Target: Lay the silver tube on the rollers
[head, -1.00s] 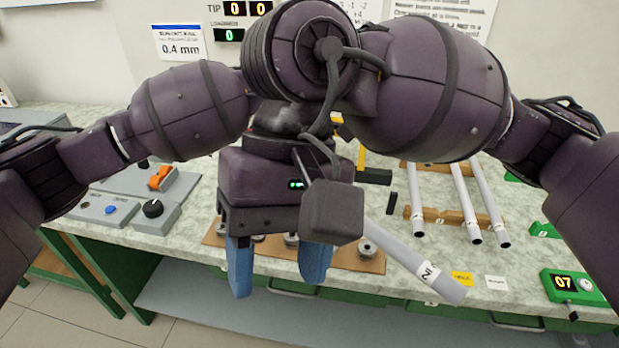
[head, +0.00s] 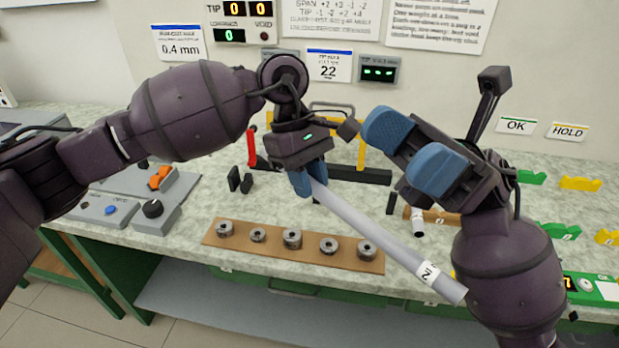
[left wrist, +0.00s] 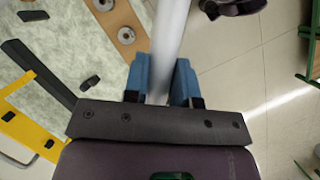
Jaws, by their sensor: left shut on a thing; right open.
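The silver tube (head: 375,230) is a long pale grey rod with a white, dark-lettered label near its lower right end. My left gripper (head: 308,182) is shut on its upper left end and holds it slanting above the bench. In the left wrist view the tube (left wrist: 169,40) runs between the blue fingers (left wrist: 162,82). My right gripper (head: 412,148) is open and empty, raised to the right of my left gripper, apart from the tube. I cannot tell for certain which parts are the rollers; a frame with red and yellow posts (head: 361,150) stands behind my left gripper.
A brown board (head: 215,238) with several metal round pieces lies at the bench's front. Control boxes (head: 155,213) stand at left. Green and yellow blocks (head: 580,184) are at right.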

